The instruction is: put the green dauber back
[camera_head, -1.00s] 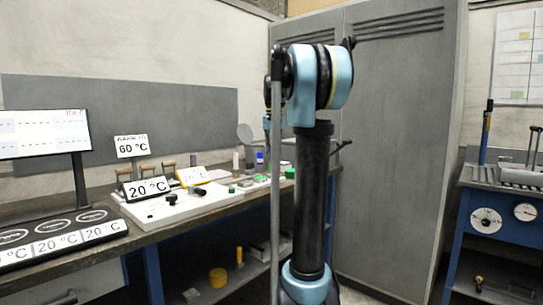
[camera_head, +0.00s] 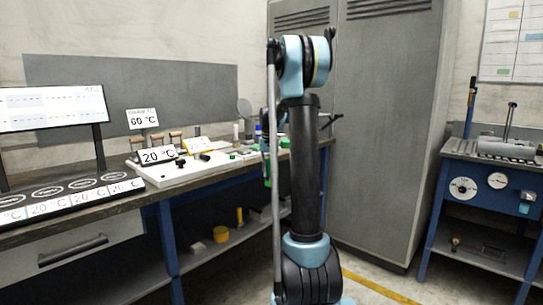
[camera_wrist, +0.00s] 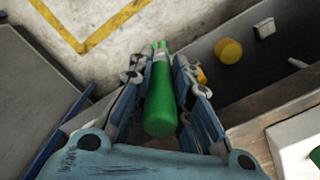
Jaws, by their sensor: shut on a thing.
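The green dauber (camera_wrist: 160,100) is a green bottle with a narrower tip and a pale band near its top. My gripper (camera_wrist: 163,62) is shut on it in the wrist view, with one finger on each side. The dauber is clear of the bench and floor shows beyond its tip. In the head view my gripper (camera_head: 267,160) is partly hidden behind my arm, beside the bench's front edge, with a bit of green showing at it.
The bench (camera_head: 120,208) carries a white board (camera_head: 178,171), a screen (camera_head: 50,108) and small bottles (camera_head: 258,132). Yellow items (camera_head: 221,234) lie on its lower shelf. A grey cabinet (camera_head: 385,130) stands behind my arm. A blue cart (camera_head: 480,190) stands at right.

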